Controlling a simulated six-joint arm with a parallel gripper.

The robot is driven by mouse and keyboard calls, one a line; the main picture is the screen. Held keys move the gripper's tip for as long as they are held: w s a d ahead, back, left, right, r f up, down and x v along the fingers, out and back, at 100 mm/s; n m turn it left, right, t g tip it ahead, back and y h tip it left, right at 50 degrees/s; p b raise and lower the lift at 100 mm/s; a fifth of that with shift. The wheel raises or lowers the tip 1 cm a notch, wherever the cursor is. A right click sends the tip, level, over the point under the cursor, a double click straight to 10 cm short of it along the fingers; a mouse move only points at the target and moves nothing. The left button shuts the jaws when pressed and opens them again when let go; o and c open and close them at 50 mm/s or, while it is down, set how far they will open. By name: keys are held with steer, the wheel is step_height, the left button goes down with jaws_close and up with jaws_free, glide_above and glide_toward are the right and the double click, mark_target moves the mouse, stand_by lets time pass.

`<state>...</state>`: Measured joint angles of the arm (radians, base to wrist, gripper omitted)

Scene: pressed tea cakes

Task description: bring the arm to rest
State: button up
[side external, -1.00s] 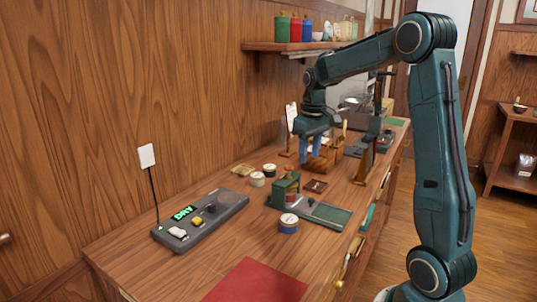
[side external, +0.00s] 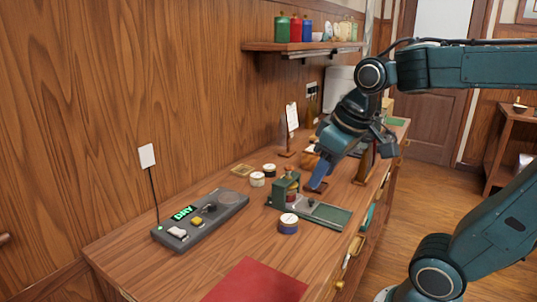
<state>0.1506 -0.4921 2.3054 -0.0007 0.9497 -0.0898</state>
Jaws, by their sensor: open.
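My gripper (side external: 317,180) is in the side external view, tilted, with its blue fingers pointing down and to the left. It is open, with nothing seen between the fingers. It hangs above the wooden bench (side external: 190,277), just behind the small green press (side external: 283,190). The fingers overlap in the picture, and their height above the bench is hard to judge. They partly hide the wooden items behind them.
A grey device with a green display (side external: 183,213) stands at the left. A red mat (side external: 256,281) lies in front. A wall shelf (side external: 300,46) holds canisters. An upright card (side external: 292,117) stands behind.

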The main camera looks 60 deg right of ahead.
steer(key=s+a+f+t, duration=0.1)
steer(key=s+a+f, duration=0.1)
steer(key=s, duration=0.3)
steer(key=shift+s+a+n+y, duration=0.3)
steer(key=shift+a, duration=0.45)
